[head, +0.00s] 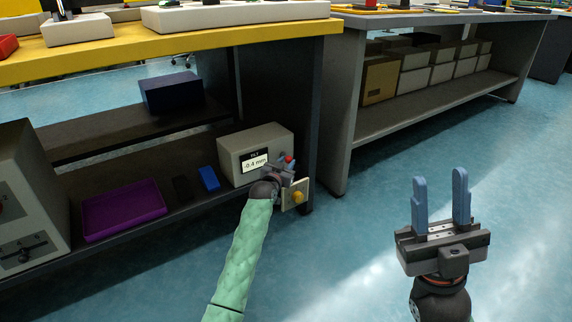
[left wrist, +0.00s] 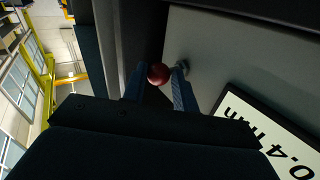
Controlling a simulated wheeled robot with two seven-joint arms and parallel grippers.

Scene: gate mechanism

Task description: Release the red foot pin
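A red ball-shaped knob (head: 289,158), which I take as the head of the red foot pin, is at the right end of a beige box with a display (head: 237,147). My left gripper (head: 281,165) is right at it. In the left wrist view the red knob (left wrist: 159,74) lies between the tips of my two blue fingers (left wrist: 158,86), with little or no gap either side. Whether they press on it I cannot tell. My right gripper (head: 441,202) is open and empty, above the floor at the right.
The display reads -0.4 mm. A yellow knob on a pale plate (head: 298,197) is just below my left gripper. A blue block (head: 208,179) and purple tray (head: 124,210) lie on the dark shelf. The yellow table edge (head: 180,47) overhangs. The floor at right is clear.

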